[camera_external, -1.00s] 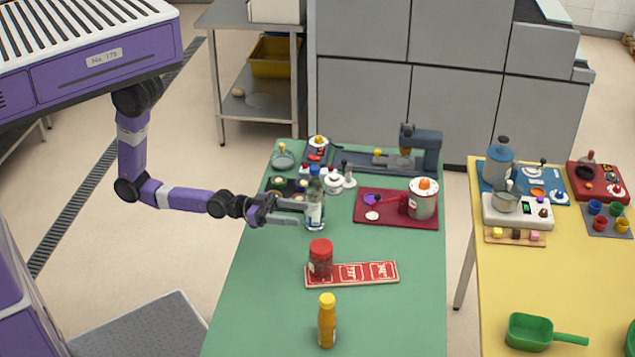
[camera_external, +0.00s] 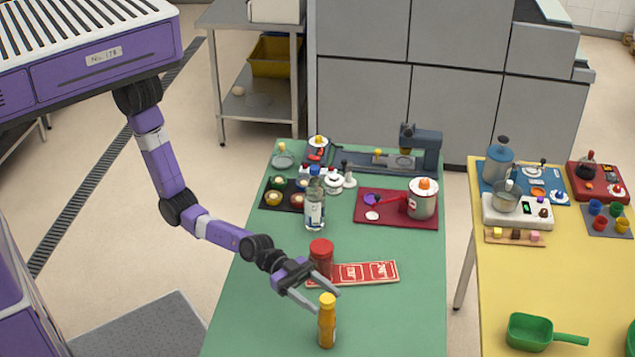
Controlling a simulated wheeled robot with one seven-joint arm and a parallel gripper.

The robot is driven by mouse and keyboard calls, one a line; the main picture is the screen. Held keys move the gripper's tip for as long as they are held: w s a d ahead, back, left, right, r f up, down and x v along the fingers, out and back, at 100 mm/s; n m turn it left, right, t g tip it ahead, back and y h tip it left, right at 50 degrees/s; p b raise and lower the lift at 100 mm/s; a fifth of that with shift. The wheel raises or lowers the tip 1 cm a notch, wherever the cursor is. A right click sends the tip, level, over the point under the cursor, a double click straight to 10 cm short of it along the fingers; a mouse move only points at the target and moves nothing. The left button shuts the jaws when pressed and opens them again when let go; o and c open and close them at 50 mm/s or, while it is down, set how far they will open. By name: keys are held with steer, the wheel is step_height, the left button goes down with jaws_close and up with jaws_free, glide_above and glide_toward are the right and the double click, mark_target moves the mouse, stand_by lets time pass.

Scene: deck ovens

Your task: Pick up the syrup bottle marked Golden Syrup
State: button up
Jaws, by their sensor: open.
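A small amber bottle with a yellow cap (camera_external: 327,325) stands upright near the front of the green table (camera_external: 394,316). Its label is too small to read. A clear bottle with a blue cap and a white label (camera_external: 315,207) stands upright farther back; its label is also unreadable. My gripper (camera_external: 327,300) is open and empty, with its fingers at about the height of the yellow cap. One finger reaches behind the cap and the other lies to its left. I cannot tell whether they touch it.
A red-lidded jar (camera_external: 321,255) stands close behind my gripper, on a red patterned board (camera_external: 368,272). A pot (camera_external: 423,199) stands on a dark red mat (camera_external: 376,217) farther back. The table's front right is clear. A yellow table (camera_external: 490,300) stands to the right.

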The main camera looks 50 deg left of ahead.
mark_target(331, 298)
steer(key=d, duration=0.2)
steer(key=w+d, duration=0.1)
steer(key=d, duration=0.2)
steer(key=shift+r, duration=0.1)
jaws_close()
steer(key=shift+r, duration=0.1)
stand_by(1.2)
